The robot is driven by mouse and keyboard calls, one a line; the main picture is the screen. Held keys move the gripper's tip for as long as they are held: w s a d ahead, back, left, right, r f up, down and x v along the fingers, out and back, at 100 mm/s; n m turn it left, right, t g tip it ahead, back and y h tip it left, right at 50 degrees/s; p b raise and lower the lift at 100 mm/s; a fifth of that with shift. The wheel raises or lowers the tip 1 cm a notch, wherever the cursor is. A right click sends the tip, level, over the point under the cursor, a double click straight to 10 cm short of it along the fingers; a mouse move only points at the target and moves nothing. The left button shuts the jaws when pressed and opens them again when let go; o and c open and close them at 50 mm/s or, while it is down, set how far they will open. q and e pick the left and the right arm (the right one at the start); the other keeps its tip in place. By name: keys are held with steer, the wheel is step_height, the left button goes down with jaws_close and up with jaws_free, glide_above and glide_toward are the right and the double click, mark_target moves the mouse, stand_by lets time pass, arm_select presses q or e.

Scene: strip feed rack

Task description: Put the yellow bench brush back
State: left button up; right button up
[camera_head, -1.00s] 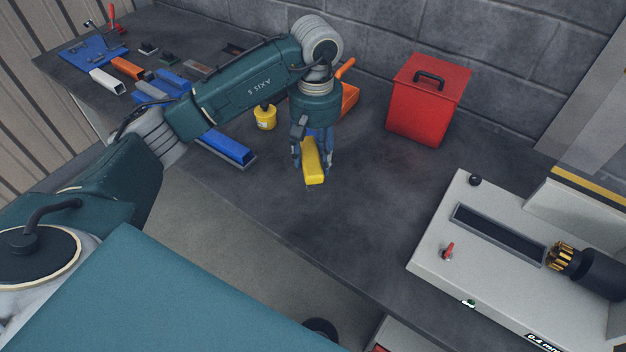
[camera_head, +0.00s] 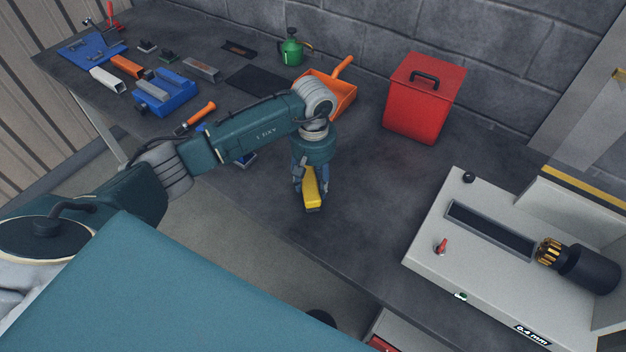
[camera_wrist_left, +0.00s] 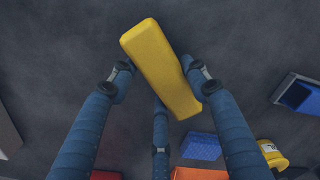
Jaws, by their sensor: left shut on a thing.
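The yellow bench brush (camera_head: 311,187) has a long yellow block with a dark lower edge. My left gripper (camera_head: 311,196) is shut on it, with fingers on both sides, near the front edge of the bench. I cannot tell whether the brush touches the bench top. In the left wrist view the yellow block (camera_wrist_left: 160,65) lies slantwise between the blue fingers of the gripper (camera_wrist_left: 161,85). Its bristles are hidden there. My right gripper is not in view.
An orange dustpan (camera_head: 340,98), a green can (camera_head: 291,50) and a black mat (camera_head: 258,82) lie behind my arm. A red lidded box (camera_head: 425,100) stands at the back, a grey machine (camera_head: 425,240) at the right. The bench right of the brush is clear.

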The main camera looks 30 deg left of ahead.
mark_target(313, 181)
arm_select(q)
steer(key=shift+f, duration=0.15)
steer(key=o, duration=1)
steer(key=shift+o, duration=0.2)
steer(key=shift+r, duration=0.45)
step_height(313, 181, up, 12)
steer(key=b, duration=0.4)
steer(key=shift+f, duration=0.2)
